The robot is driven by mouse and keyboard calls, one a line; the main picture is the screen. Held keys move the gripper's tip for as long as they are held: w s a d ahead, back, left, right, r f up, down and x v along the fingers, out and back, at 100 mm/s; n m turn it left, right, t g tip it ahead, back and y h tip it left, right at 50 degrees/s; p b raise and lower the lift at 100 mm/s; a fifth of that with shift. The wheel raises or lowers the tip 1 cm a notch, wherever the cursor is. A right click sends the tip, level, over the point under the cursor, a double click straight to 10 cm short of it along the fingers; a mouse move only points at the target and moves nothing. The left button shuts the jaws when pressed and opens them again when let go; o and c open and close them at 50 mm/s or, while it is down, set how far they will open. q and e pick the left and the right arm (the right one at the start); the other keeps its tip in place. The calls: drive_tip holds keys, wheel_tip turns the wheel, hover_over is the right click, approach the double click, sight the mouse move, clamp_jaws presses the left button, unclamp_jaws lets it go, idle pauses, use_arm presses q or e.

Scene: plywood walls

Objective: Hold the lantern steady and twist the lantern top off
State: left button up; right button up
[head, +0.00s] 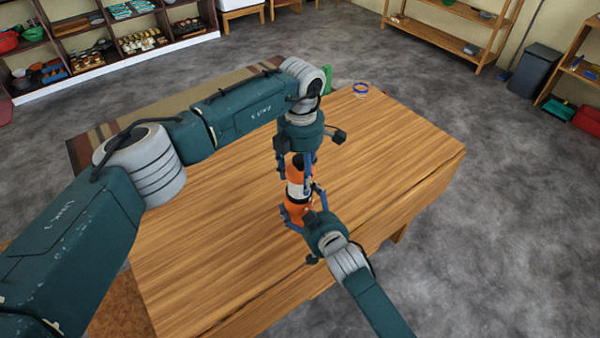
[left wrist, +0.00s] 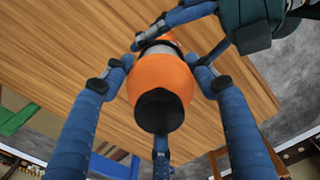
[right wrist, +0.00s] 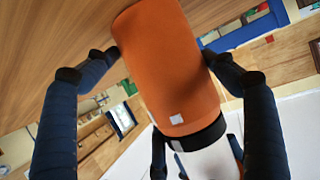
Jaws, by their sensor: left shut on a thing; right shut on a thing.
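The lantern stands upright over the wooden table, with an orange base (head: 296,210), a white middle (head: 295,189) and an orange top (left wrist: 160,78) with a black cap (left wrist: 159,110). My left gripper (head: 297,170) comes down from above, its blue fingers shut around the top. My right gripper (head: 304,203) reaches in from the front right and is shut on the base, which fills the right wrist view (right wrist: 168,60). A black band shows between the base and the white middle. The fingers hide parts of the lantern, and I cannot tell whether the top is loose.
The wooden table (head: 410,150) is mostly clear around the lantern. A blue ring-shaped item (head: 361,88) lies near its back corner, and a green object (head: 329,78) shows at the back edge. Shelves (head: 110,35) and a grey bin (head: 535,70) stand farther off.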

use_arm(q)
drive_tip(key=shift+a, duration=0.15)
use_arm(e)
drive_tip(key=shift+w+d, duration=0.1)
drive_tip(key=shift+d, duration=0.1)
use_arm(q)
drive_tip(key=shift+a+m, duration=0.1)
drive_tip(key=shift+m, duration=1.4)
use_arm(e)
drive_tip(key=shift+d, duration=0.1)
use_arm(q)
drive_tip(key=shift+m, duration=0.6)
drive_tip(key=shift+a, duration=0.1)
drive_tip(key=o, duration=1.3)
